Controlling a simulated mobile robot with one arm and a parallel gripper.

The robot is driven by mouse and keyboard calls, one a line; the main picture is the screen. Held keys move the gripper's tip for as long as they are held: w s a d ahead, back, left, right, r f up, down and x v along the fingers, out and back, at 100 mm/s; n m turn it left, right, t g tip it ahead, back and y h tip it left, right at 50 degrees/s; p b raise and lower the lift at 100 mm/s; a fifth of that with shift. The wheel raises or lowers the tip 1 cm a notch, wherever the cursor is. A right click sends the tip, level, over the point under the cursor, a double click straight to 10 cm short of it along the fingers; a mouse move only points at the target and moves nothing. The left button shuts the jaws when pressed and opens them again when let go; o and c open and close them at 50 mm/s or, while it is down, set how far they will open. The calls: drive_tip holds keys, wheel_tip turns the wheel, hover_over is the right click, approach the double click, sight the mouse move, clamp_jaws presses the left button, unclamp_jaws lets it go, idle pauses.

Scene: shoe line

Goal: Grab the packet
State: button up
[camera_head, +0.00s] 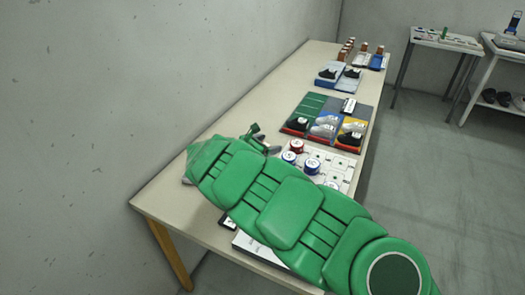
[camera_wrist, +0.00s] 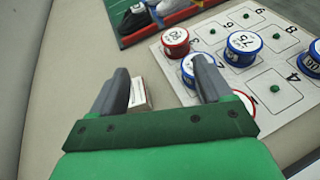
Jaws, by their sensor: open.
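In the wrist view a small pale box-like item (camera_wrist: 140,92), which looks like the packet, lies on the table between my fingers. It is nearer the left finger, which partly covers it. My gripper (camera_wrist: 160,78) is open with nothing held, its two grey fingers reaching forward over the table on either side of the item. I cannot tell whether a finger touches it. In the head view my green arm runs across the near table, with my gripper (camera_head: 264,143) at its far end. I cannot make out the packet there.
A white numbered board (camera_wrist: 265,98) with red and blue round tins lies right of my gripper. Beyond it is a tray of shoes (camera_head: 300,124). More shoes (camera_head: 338,75) and small bottles stand at the far end of the long table (camera_head: 225,102). A wall borders the left side.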

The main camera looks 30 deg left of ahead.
drive_tip(key=s+a+f+n, duration=0.1)
drive_tip(key=a, duration=0.1)
drive_tip(key=s+a+f+y, duration=0.1)
drive_tip(key=a, duration=0.1)
drive_tip(key=s+a+f+n+y, duration=0.1)
drive_tip(key=s+a+f, duration=0.1)
drive_tip(key=a, duration=0.1)
drive_tip(key=shift+f+n, duration=0.1)
drive_tip(key=shift+n, duration=0.2)
drive_tip(key=shift+d+r+x, duration=0.1)
drive_tip(key=shift+d+x, duration=0.05)
drive_tip(key=shift+x, duration=1.35)
drive_tip(key=shift+d+r+x, duration=0.15)
drive_tip(key=shift+d+x, duration=0.05)
drive_tip(key=shift+x, duration=2.25)
drive_tip(key=shift+r, duration=0.15)
drive_tip(key=c, duration=1.2)
